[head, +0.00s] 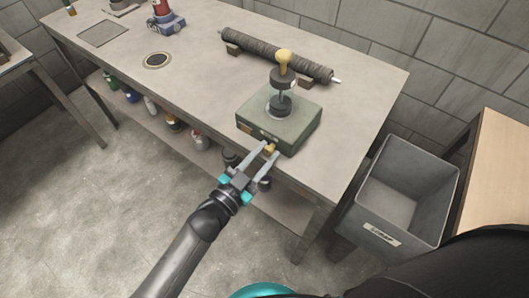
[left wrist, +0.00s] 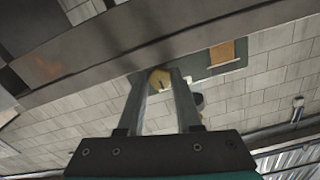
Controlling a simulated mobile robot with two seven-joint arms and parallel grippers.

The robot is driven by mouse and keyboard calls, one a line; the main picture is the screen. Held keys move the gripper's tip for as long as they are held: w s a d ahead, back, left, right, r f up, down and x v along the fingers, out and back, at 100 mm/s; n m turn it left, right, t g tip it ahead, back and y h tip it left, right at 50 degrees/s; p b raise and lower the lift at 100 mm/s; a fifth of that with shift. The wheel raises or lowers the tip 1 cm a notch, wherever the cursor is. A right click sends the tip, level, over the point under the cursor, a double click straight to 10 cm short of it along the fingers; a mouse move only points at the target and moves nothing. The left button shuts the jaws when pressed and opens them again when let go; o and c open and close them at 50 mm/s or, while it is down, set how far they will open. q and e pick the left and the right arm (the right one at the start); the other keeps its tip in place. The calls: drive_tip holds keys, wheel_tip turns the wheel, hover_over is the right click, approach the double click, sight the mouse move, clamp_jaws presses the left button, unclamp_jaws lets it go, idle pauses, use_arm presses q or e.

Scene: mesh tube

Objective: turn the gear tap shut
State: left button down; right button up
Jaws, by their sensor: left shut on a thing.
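A green box (head: 262,117) stands near the front edge of the table, with a black stem and a yellow-topped knob (head: 284,57) rising from its top. A small brass-coloured tap (head: 270,147) sticks out of the box's front face. My left gripper (head: 269,149) reaches up to it from the lower left, its two fingers on either side of the tap and shut on it. In the left wrist view the round tap (left wrist: 158,79) sits between the fingertips, with a small dark mark on its face. My right gripper is not in view.
A dark mesh roll (head: 275,54) lies on supports behind the box. A blue device (head: 166,24) and a round inset (head: 157,60) are at the left of the table (head: 200,75). A grey bin (head: 408,187) stands at the right. Bottles and cans fill the lower shelf.

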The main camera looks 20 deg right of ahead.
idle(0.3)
use_arm(q)
drive_tip(key=c, duration=0.6)
unclamp_jaws()
drive_tip(key=shift+a, duration=0.1)
drive_tip(key=p+v, duration=0.2)
drive_tip(key=v, duration=1.3)
drive_tip(key=shift+s, duration=0.1)
